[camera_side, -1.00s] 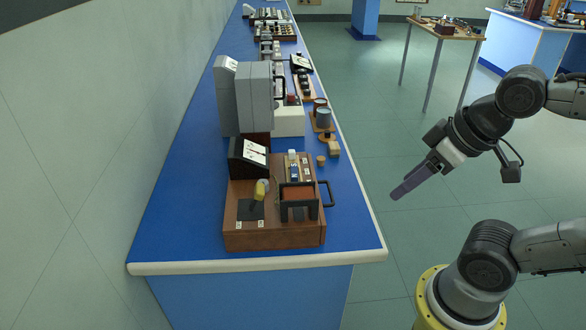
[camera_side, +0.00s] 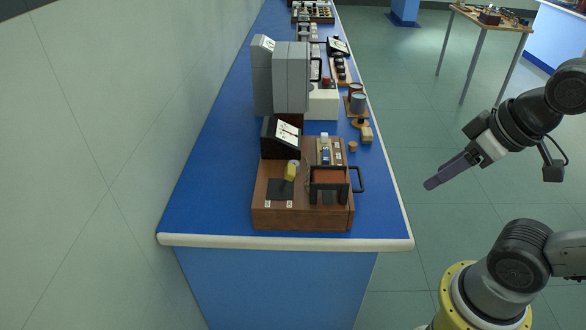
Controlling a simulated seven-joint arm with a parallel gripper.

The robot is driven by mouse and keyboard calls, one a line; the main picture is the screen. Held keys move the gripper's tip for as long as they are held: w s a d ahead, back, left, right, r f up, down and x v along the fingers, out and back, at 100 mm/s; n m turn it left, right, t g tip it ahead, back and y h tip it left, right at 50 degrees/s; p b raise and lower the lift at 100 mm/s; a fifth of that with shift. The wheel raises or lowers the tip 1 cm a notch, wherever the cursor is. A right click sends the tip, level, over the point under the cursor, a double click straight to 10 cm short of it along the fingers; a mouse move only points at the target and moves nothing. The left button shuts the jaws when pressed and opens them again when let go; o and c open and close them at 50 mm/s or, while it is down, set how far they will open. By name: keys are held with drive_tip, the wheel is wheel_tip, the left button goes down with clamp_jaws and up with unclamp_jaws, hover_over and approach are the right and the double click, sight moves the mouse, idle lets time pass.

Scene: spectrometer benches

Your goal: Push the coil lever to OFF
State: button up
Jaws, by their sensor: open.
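The coil lever, with a yellow knob (camera_side: 291,171), stands on a black plate (camera_side: 279,189) at the left of a wooden box (camera_side: 300,216) on the blue bench. The lever leans a little to the right of the plate's middle. Two small white labels (camera_side: 268,203) sit in front of the plate, too small to read. My gripper (camera_side: 432,184) is open and empty, well right of the box and off the bench, over the floor. Its purple fingers point down and left. They are seen edge-on, so their gap does not show.
The same box carries a dark-framed coil (camera_side: 328,175), a black handle (camera_side: 361,178), a slanted meter (camera_side: 283,137) and a small switch panel (camera_side: 328,150). Grey cabinets (camera_side: 291,76) stand behind. Cups (camera_side: 358,102) and small blocks lie farther back. The bench's front strip is clear.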

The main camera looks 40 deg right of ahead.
drive_tip(key=shift+m, duration=0.4)
drive_tip(key=c, duration=0.5)
drive_tip(key=shift+w+a+r+m, duration=0.1)
drive_tip(key=shift+a+m, duration=0.15)
drive_tip(key=shift+m, duration=0.35)
drive_tip(key=shift+c, duration=1.1)
drive_tip(key=w+a+m+y, duration=0.1)
drive_tip(key=m, duration=0.2)
drive_tip(key=w+a+r+m, duration=0.1)
drive_tip(key=m, duration=0.1)
drive_tip(key=w+a+r+m+y, duration=0.1)
drive_tip(key=w+m, duration=0.1)
drive_tip(key=m, duration=0.1)
drive_tip(key=shift+a+r+m+y, duration=0.1)
drive_tip(key=shift+a+m+y, duration=0.2)
drive_tip(key=shift+a, duration=0.1)
clamp_jaws()
drive_tip(key=w+f+m+y, duration=0.1)
drive_tip(key=w+m, duration=0.4)
drive_tip(key=w+f+m+y, duration=0.1)
drive_tip(key=w+m, duration=0.4)
drive_tip(key=w+d+f+m+y, duration=0.1)
drive_tip(key=w+f+m, duration=0.1)
drive_tip(key=w+m, duration=0.3)
drive_tip(key=shift+w+m, duration=0.35)
drive_tip(key=shift+m, duration=0.25)
drive_tip(key=shift+d+f, duration=0.25)
drive_tip(key=shift+f, duration=0.15)
